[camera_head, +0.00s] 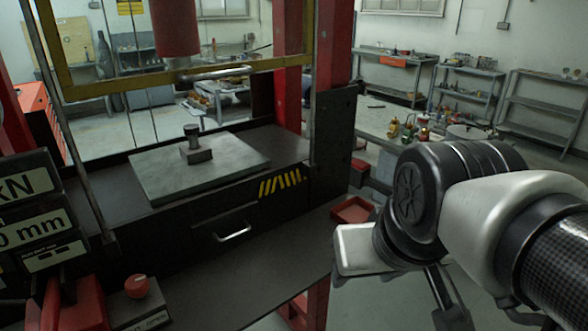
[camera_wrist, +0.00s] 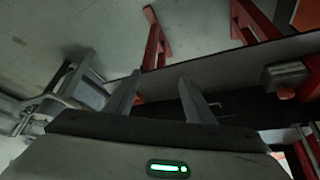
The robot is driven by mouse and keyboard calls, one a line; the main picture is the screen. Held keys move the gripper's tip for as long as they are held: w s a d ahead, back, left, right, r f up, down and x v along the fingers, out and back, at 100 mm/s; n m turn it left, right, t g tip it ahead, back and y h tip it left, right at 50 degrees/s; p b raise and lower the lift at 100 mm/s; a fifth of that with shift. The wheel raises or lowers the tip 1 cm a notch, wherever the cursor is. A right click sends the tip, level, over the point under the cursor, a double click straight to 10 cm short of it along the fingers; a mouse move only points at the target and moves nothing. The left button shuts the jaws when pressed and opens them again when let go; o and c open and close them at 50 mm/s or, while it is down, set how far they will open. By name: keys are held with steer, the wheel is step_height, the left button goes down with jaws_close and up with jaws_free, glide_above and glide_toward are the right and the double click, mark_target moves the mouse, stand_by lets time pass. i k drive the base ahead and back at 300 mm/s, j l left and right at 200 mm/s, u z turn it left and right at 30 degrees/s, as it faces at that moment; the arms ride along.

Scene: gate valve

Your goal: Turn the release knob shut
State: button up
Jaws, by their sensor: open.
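The release knob (camera_head: 137,286) is a round red knob on top of a dark box (camera_head: 141,307) at the lower left of the head view. Lettering on the box's front is partly cut off by the frame edge. I cannot tell how far the knob is turned. My gripper (camera_head: 452,318) hangs at the lower right of the head view, far right of the knob and apart from it. In the wrist view my gripper (camera_wrist: 160,92) has its two fingers spread with nothing between them. A small grey block with a reddish face (camera_wrist: 286,73) shows at the right there; I cannot tell if it is the knob.
A press with a grey plate (camera_head: 200,165), a drawer handle (camera_head: 233,232) and red posts (camera_head: 333,40) stands between. A dark ledge (camera_head: 230,285) runs along its front. A red tray (camera_head: 351,210) sits near my arm.

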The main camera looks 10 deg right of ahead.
mark_target(137, 285)
steer(key=u, duration=1.85)
